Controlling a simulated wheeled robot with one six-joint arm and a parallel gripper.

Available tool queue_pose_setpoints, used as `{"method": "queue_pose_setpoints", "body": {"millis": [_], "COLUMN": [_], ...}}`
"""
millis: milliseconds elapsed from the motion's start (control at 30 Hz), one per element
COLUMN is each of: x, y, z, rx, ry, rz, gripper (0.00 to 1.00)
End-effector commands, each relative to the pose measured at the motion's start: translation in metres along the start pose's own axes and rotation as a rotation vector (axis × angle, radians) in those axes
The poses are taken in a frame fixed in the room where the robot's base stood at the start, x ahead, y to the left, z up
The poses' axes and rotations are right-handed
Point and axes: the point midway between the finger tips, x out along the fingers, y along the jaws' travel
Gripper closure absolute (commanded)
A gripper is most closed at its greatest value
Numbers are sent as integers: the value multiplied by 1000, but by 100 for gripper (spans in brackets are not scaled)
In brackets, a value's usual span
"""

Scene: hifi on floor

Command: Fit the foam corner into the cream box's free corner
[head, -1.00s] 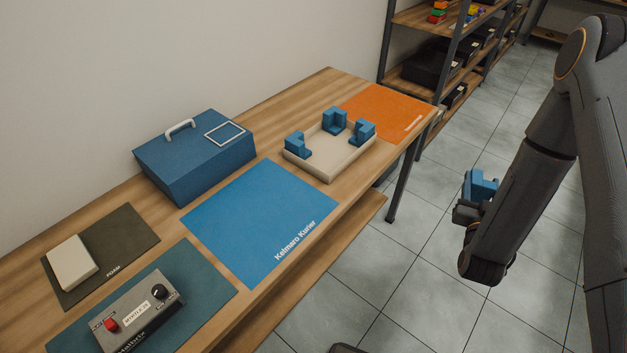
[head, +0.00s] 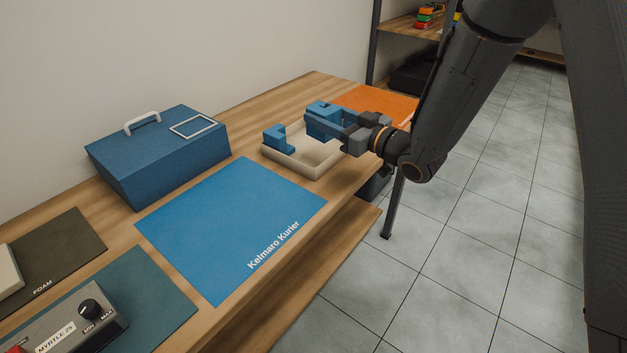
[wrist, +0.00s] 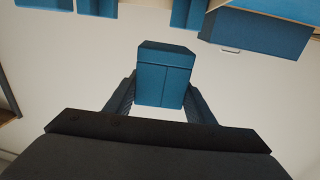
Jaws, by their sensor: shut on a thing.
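The cream box (head: 286,162) sits on the wooden table, partly covered by my gripper. One blue foam corner (head: 274,139) stands in its left corner. Another blue foam shape (head: 319,105) shows at the back, overlapping the held piece in the picture. My gripper (head: 336,124) is shut on a blue foam corner (wrist: 164,78), which appears over the box in the head view. In the wrist view the piece is between both fingers (wrist: 162,98). The height of the held piece above the box is hard to tell. The box's right side is hidden behind my gripper.
A blue case (head: 160,165) with a handle stands left of the box. A blue mat (head: 230,220) lies in front of it, an orange mat (head: 375,103) beyond the box. A grey control unit (head: 75,322) is at the near left. The wall (head: 200,50) runs behind the table.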

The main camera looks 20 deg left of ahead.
Motion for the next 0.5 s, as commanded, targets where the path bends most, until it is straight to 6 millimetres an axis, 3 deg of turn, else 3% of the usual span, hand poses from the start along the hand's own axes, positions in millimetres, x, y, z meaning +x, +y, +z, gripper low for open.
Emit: {"method": "queue_pose_setpoints", "body": {"millis": [100,233,500], "x": [12,16,16], "y": [-18,-26,-28], "z": [-1,2,43], "rx": [-2,2,4], "ry": [2,0,-1], "rz": [-69,-100,-104], "gripper": [75,75,75]}}
